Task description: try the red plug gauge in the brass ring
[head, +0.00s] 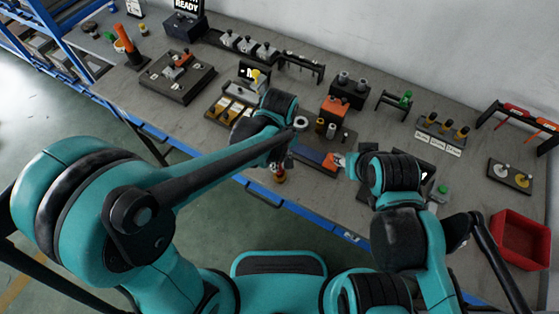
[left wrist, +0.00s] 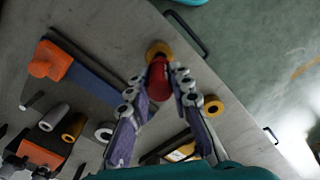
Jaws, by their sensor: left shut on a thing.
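My left gripper (left wrist: 165,92) is shut on the red plug gauge (left wrist: 158,79), whose red end shows between the fingertips in the left wrist view. A round brass-coloured piece (left wrist: 158,49) shows just past the red end; I cannot tell whether the gauge is inside it or only above it. A second brass-coloured ring (left wrist: 212,106) lies on the table, apart from the fingers. In the head view my left gripper (head: 284,155) is over the table's front edge, with red and brass (head: 281,179) below it. My right arm's wrist is right of centre; its fingers are hidden.
Close by are a blue bar with an orange block (head: 335,160), a pale ring (head: 301,123) and upright cylinders (left wrist: 73,127). A tray with yellow pieces (head: 235,109) is behind my left wrist. A red bin (head: 521,240) stands at the right. Table handles stick out in front.

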